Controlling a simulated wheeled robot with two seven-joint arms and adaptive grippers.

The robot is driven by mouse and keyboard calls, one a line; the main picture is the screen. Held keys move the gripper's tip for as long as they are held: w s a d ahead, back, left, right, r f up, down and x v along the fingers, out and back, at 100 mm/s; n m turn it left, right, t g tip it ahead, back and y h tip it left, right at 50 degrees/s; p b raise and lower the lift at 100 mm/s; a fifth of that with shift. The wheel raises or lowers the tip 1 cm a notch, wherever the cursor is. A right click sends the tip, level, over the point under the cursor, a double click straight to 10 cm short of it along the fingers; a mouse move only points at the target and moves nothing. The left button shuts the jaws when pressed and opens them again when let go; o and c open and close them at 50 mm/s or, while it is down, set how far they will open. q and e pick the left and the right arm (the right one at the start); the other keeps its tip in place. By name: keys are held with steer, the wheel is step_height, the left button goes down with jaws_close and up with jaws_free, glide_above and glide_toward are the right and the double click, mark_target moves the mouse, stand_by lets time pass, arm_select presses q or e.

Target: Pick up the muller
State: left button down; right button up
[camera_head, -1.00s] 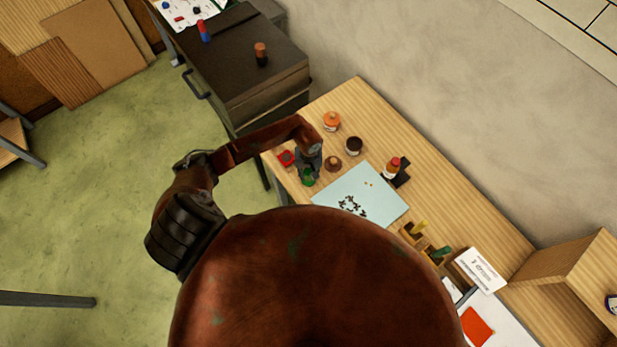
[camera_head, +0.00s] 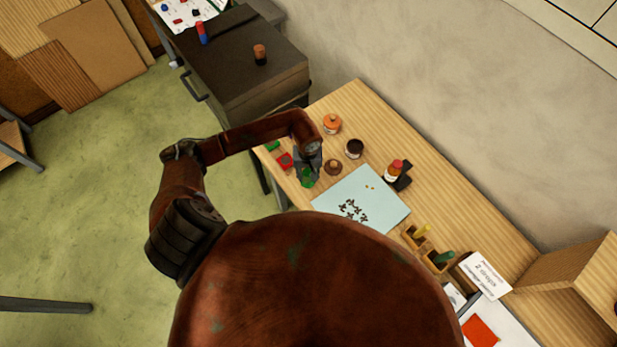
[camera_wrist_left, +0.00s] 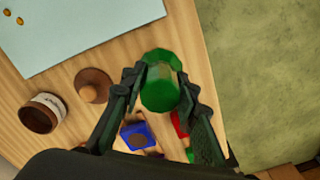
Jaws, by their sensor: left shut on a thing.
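A green, glassy, rounded piece (camera_wrist_left: 160,92), which looks like the muller, is between the fingers of my left gripper (camera_wrist_left: 163,82) in the left wrist view. The fingers are shut on its sides. In the head view the left gripper (camera_head: 308,166) is over the left end of the wooden table, with the green muller (camera_head: 307,181) below it. I cannot tell whether the muller's base touches the table. My right gripper is not in view.
A brown knobbed disc (camera_head: 333,167), a dark jar (camera_head: 354,148) and an orange-topped jar (camera_head: 332,123) stand close by. Red (camera_head: 285,161) and green (camera_head: 272,146) pieces lie beside the gripper. A pale blue sheet (camera_head: 385,190) with small dark bits lies to the right.

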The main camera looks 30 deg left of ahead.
arm_select(q)
steer(key=s+r, duration=0.1)
steer(key=r, duration=0.1)
steer(key=s+d+r+b, duration=0.1)
steer(key=s+r, duration=0.1)
steer(key=s+d+r+b, duration=0.3)
steer(key=s+r, duration=0.1)
steer(key=s, duration=0.4)
steer(key=shift+s+r, duration=0.15)
steer(key=shift+s, duration=0.25)
